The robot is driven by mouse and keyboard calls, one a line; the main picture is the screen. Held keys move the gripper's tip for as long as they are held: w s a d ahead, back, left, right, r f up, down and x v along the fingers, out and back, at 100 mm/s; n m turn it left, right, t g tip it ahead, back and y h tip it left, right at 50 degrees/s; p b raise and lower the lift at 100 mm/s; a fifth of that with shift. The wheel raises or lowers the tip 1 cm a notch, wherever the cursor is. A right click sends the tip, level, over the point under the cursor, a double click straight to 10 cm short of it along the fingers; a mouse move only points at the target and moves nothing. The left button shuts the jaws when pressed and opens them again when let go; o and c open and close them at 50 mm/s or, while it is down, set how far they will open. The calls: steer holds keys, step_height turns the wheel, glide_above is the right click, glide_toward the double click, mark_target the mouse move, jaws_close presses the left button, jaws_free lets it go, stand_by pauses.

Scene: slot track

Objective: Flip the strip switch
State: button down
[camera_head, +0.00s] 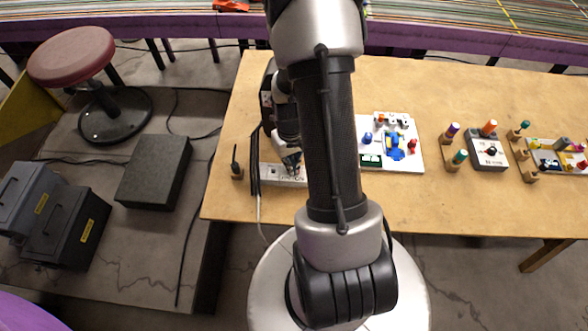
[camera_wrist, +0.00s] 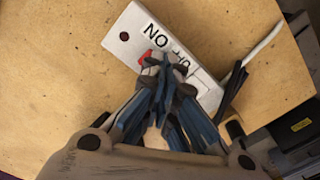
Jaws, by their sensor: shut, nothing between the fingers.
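The power strip (camera_wrist: 128,30) is a white bar lying on the wooden table. In the wrist view it shows printed "ON" lettering, a red part beside the lettering, and a white cable at its right end. The strip also shows in the head view (camera_head: 270,172), partly covered by my arm and gripper. My gripper (camera_wrist: 163,64) is shut and empty, with its fingertips over the strip, right next to the red part. The fingertips hide part of the switch area. I cannot tell whether they touch it or which way the switch is set.
A white board with coloured parts (camera_head: 405,160) lies right of my arm. A grey dial box (camera_head: 489,150) and small wooden stands with coloured pegs (camera_head: 450,137) are farther right. A small black joystick-like item (camera_head: 236,170) stands at the table's left edge.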

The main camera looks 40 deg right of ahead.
steer(key=shift+r+p, duration=2.4)
steer(key=shift+r, duration=0.9)
steer(key=shift+w+r, duration=0.1)
